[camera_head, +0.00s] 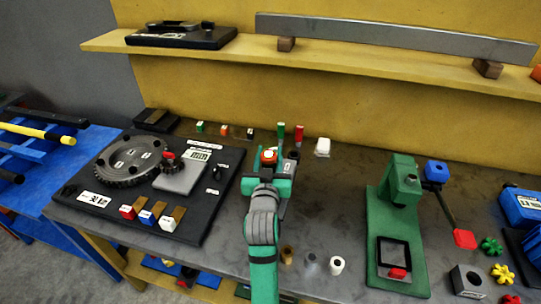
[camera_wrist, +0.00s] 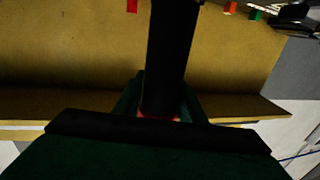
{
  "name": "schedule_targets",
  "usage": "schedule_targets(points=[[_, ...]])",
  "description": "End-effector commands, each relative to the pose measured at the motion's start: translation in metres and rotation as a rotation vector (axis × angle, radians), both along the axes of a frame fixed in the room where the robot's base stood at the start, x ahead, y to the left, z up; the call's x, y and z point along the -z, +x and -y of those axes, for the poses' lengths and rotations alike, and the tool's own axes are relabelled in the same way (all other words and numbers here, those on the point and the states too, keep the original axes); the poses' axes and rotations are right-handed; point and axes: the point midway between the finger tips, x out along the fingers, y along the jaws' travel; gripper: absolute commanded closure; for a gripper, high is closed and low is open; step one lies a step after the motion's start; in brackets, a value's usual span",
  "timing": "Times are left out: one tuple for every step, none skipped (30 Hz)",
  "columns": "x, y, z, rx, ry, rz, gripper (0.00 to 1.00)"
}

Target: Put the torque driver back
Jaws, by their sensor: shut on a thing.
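My gripper (camera_head: 270,172) is over the middle of the bench, its green fingers shut on a dark cylindrical tool. In the wrist view this tool, which I take to be the torque driver (camera_wrist: 172,50), is a thick black shaft running up from between the fingers (camera_wrist: 160,106). A bit of red shows at its lower end. In the head view a red end of the torque driver (camera_head: 268,156) shows at the gripper; the rest is largely hidden by my gripper. I cannot tell which spot is its holder.
A red upright piece (camera_head: 299,133) and a green one (camera_head: 281,130) stand behind my gripper, with a white block (camera_head: 322,146) to their right. A black board with a gear (camera_head: 128,160) lies left. A green press-like stand (camera_head: 385,215) is right. Bare bench (camera_head: 335,195) lies between.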

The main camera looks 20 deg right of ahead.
Motion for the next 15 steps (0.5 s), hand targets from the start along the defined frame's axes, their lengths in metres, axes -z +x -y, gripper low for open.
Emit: schedule_targets(points=[[0.0015,-0.0001,-0.0009,-0.001,-0.001,0.002,1.00],[0.0017,-0.0001,-0.0009,-0.001,-0.001,0.003,1.00],[0.0013,-0.0001,-0.0005,-0.001,-0.002,0.004,1.00],[0.0010,-0.0002,-0.0002,0.000,-0.002,0.004,1.00],[0.0009,-0.0003,0.0003,0.000,-0.001,0.004,1.00],[0.0008,-0.0005,0.0009,0.001,-0.002,0.004,1.00],[0.0008,-0.0006,0.0013,0.002,-0.002,0.004,1.00],[0.0010,-0.0007,0.0017,0.002,-0.002,0.004,1.00],[0.0015,-0.0008,0.0020,0.003,-0.002,0.004,1.00],[0.0023,-0.0010,0.0023,0.003,-0.002,0.004,1.00],[0.0031,-0.0010,0.0024,0.003,-0.002,0.004,1.00],[0.0051,-0.0009,0.0027,0.004,0.000,0.001,0.61],[0.0048,-0.0010,0.0028,0.004,0.000,0.001,0.54],[0.0047,-0.0009,0.0030,0.004,0.000,0.001,0.46],[0.0048,-0.0010,0.0031,0.004,0.000,0.001,0.44]])
